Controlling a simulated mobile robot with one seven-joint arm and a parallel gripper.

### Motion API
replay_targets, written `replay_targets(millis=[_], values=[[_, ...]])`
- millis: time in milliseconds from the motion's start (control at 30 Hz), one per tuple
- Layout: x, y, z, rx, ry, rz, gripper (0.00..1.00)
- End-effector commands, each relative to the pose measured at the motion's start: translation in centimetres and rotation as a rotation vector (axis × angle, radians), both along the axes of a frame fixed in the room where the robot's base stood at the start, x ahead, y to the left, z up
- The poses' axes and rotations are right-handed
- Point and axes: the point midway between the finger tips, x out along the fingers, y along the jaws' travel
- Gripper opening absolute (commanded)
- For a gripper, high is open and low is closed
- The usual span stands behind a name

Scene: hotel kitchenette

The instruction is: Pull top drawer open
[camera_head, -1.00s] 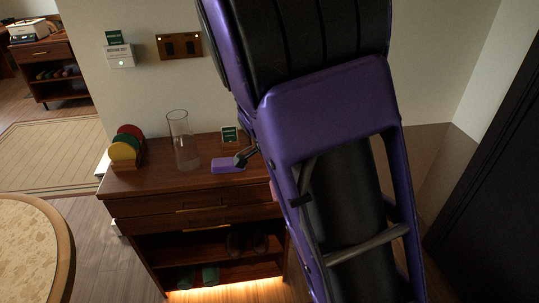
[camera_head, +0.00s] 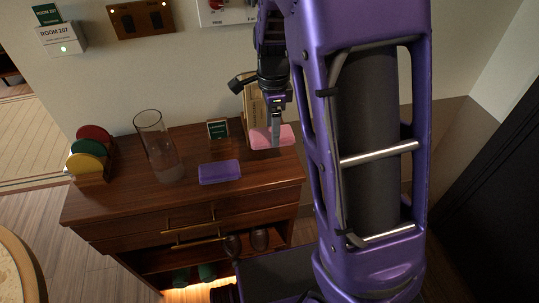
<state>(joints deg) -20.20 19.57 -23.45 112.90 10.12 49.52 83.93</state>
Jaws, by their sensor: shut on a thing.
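A dark wood cabinet (camera_head: 125,205) stands against the wall. Its top drawer (camera_head: 260,201) has a brass bar handle (camera_head: 190,219) and looks closed. A second brass handle (camera_head: 198,241) sits just below. My gripper (camera_head: 275,141) points down over the right part of the cabinet top, away from the handles. It is shut at a flat pink pad (camera_head: 288,136), whose sides show around the narrow fingers. My arm hides the area right of the cabinet.
A purple pad (camera_head: 219,172), a glass vase (camera_head: 158,150), a small green sign (camera_head: 218,131) and a rack of coloured discs (camera_head: 88,150) stand on the cabinet top. A round table (camera_head: 22,275) is at lower left.

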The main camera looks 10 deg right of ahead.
Motion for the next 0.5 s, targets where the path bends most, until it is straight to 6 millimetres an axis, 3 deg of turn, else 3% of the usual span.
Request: replay_targets(millis=[300,500], values=[[0.0,0.0,-0.3,0.0,0.001,0.0,0.27],[0.0,-0.1,-3.5,-0.001,0.003,-0.003,0.27]])
